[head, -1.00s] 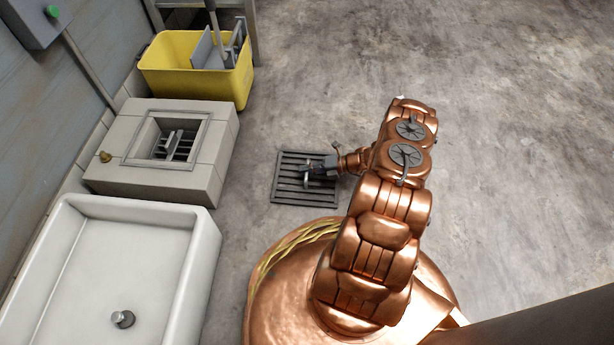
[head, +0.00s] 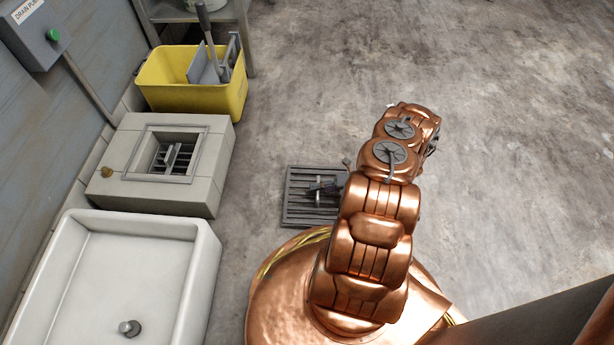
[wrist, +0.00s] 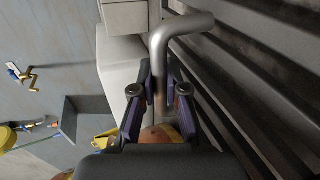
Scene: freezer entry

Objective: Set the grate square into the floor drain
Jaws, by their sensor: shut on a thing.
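The grate (head: 296,214) is a dark, square, slatted panel, seen in the head view right of the drain block. My gripper (head: 321,190) is over it, partly hidden by my arm. In the wrist view my gripper (wrist: 163,98) is shut on the grate's bent metal handle (wrist: 183,27), with the slats (wrist: 265,60) close on the right. I cannot tell whether the grate touches the floor or hangs just above it. The floor drain (head: 130,160) is a square framed opening in a raised pale block, with grey bars visible inside it.
A yellow bucket (head: 185,98) with grey parts and a handle stands behind the block. A white basin (head: 140,255) is in front of it. A brass knob (head: 105,172) sits on the block's left. Bare concrete floor (head: 510,150) is open on the right.

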